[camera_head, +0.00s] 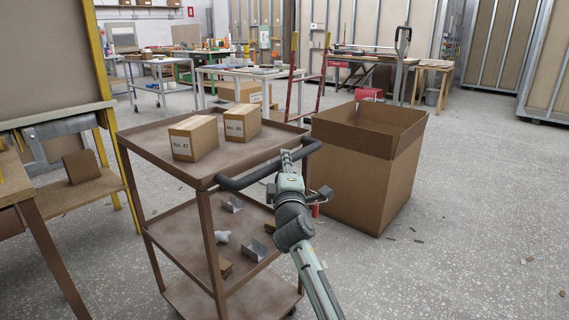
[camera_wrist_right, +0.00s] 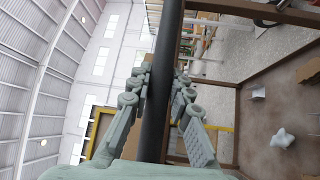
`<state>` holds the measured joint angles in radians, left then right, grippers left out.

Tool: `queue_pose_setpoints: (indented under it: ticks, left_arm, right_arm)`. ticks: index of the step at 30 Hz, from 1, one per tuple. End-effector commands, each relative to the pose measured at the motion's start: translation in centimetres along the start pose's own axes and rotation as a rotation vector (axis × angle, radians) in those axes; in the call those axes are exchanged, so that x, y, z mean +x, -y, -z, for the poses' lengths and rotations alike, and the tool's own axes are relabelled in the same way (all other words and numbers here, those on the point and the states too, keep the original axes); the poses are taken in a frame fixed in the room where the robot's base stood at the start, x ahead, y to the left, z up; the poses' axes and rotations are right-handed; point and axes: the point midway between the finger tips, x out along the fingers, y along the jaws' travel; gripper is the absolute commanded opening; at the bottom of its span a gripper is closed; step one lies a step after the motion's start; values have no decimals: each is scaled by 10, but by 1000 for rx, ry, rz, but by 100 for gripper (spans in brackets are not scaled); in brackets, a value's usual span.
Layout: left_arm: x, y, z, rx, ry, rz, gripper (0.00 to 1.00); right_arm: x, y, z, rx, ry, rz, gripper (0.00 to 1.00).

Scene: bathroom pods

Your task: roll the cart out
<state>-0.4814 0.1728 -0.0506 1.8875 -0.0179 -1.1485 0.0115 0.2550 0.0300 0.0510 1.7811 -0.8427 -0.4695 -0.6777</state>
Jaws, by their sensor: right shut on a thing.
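The brown three-shelf cart (camera_head: 140,136) stands left of centre in the head view. Its dark bar handle (camera_head: 262,171) is on the near right end. My right gripper (camera_head: 287,164) is at the handle and shut on it. In the right wrist view the handle (camera_wrist_right: 168,70) runs between the two fingers of the gripper (camera_wrist_right: 160,90). Two small boxes, labelled No. 47 (camera_head: 194,138) and No. 46 (camera_head: 242,123), sit on the top shelf. Small metal brackets (camera_head: 232,204) and a pale star-shaped piece (camera_head: 223,238) lie on the middle shelf. My left gripper is out of view.
A large open cardboard box (camera_head: 365,165) stands close to the cart's right side. A yellow-framed rack (camera_head: 103,60) and a wooden table (camera_head: 14,180) are close on the left. Open speckled floor (camera_head: 470,220) lies to the right, with small scraps.

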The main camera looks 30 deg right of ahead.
Motion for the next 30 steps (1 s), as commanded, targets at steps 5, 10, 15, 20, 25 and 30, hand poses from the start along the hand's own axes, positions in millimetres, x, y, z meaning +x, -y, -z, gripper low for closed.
queue_pose_setpoints:
  ticks: [5,10,15,20,25,30]
  left_arm:
    - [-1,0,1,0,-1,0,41]
    - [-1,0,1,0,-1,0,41]
    - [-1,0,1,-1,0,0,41]
    - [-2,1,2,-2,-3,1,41]
    - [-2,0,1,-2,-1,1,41]
    - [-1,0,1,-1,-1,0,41]
  right_arm:
    - [0,0,-1,-1,1,0,20]
    - [0,0,0,-1,1,0,41]
    - [0,0,0,-1,0,0,41]
    - [-2,0,0,-1,0,0,41]
    - [-24,2,0,1,-1,2,41]
    - [-61,1,0,1,0,3,41]
